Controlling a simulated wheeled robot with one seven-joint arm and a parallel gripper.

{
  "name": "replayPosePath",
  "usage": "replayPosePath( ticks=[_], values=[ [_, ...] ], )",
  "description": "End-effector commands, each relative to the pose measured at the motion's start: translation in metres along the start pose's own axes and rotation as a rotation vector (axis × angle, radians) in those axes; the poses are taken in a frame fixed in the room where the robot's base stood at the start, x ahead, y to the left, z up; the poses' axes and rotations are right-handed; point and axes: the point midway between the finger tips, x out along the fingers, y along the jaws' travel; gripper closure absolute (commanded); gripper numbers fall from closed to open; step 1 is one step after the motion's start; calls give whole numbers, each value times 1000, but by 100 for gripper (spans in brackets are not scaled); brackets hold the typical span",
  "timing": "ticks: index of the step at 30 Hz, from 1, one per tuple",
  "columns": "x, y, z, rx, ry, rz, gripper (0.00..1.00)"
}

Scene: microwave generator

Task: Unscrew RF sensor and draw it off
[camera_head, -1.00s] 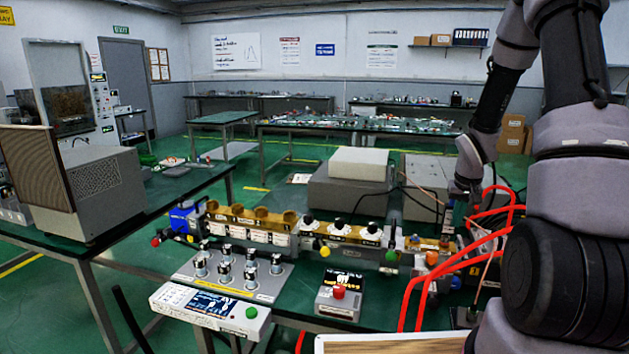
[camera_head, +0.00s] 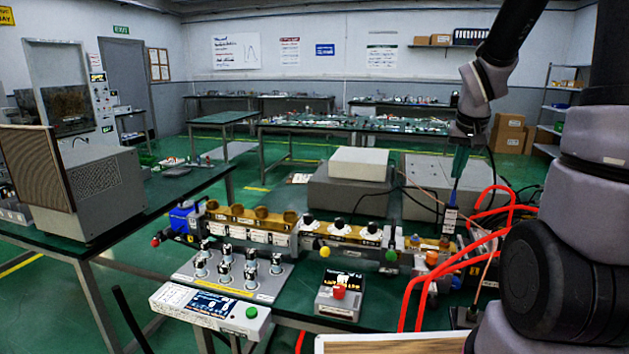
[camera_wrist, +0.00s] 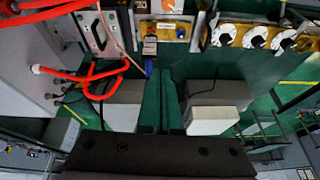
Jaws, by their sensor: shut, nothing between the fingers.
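A small upright piece with a white label (camera_head: 450,217) and a blue top (camera_head: 453,197) stands at the right end of the bench assembly; I take it to be the RF sensor, though its label is too small to read. In the wrist view its blue end (camera_wrist: 148,68) and its dark labelled body (camera_wrist: 150,46) sit just beyond and left of my fingertips. My gripper (camera_head: 459,174), with teal fingers, is shut and empty. It hangs above the blue top, apparently apart from it. The fingers (camera_wrist: 163,82) also show in the wrist view. The sensor's lower joint is hard to make out.
Red hoses (camera_head: 462,262) loop close to the right of the sensor. The brass-coloured waveguide row (camera_head: 345,232) with white-scaled knobs runs left. Grey blocks (camera_head: 348,190) stand behind. A control box with a red button (camera_head: 339,297) stands in front. The air above the row is clear.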

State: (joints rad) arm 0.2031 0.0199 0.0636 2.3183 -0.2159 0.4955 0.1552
Motion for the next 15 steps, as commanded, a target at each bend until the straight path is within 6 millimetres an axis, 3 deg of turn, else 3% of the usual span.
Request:
replayPosePath(
  ticks=[1, 6, 9, 15],
  values=[
    [-21, -5, 4, 6, 21, -12, 100],
    [-75, -17, 24, 30, 59, -58, 100],
    [-99, -22, 37, 43, 73, -87, 100],
    [-129, -29, 56, 55, 90, -131, 100]
  ],
)
